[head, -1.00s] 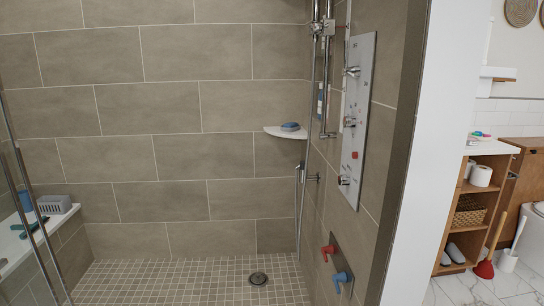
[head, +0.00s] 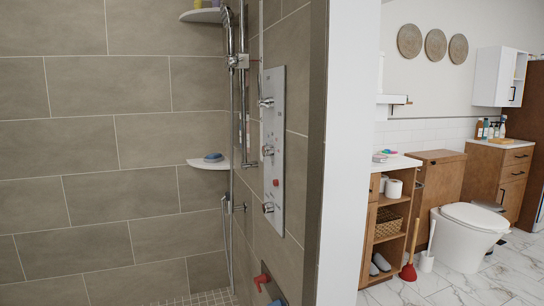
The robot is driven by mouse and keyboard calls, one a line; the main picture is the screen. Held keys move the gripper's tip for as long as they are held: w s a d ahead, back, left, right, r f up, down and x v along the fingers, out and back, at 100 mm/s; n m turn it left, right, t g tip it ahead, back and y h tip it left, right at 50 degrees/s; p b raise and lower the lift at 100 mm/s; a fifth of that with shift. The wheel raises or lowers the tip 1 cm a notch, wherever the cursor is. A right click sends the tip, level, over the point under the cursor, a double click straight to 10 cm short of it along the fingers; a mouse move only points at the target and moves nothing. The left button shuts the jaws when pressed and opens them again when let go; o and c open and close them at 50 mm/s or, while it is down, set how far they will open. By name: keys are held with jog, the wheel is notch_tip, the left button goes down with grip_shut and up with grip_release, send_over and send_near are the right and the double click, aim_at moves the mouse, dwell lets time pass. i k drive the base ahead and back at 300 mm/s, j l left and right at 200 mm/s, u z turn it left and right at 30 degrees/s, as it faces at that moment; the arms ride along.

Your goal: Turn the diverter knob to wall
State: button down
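A pale shower control panel (head: 274,125) is mounted on the tiled right wall of the shower, seen at a steep angle. It carries an upper knob (head: 266,102), a middle knob (head: 267,150) and a lower knob (head: 268,208), all metallic. A small red button (head: 276,183) sits between the middle and lower knobs. The markings are too small to read, so I cannot tell which knob is the diverter or where it points. My gripper is not in view.
A red lever (head: 262,279) and a blue lever (head: 277,302) show below the panel. A vertical shower rail (head: 243,120) and a corner shelf (head: 209,164) stand behind it. A white wall end (head: 347,150) separates the shower from the toilet (head: 465,235) and wooden shelf unit (head: 387,225).

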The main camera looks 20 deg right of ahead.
aim_at(267, 207)
jog(key=i+j+z, duration=0.1)
jog(key=i+j, duration=1)
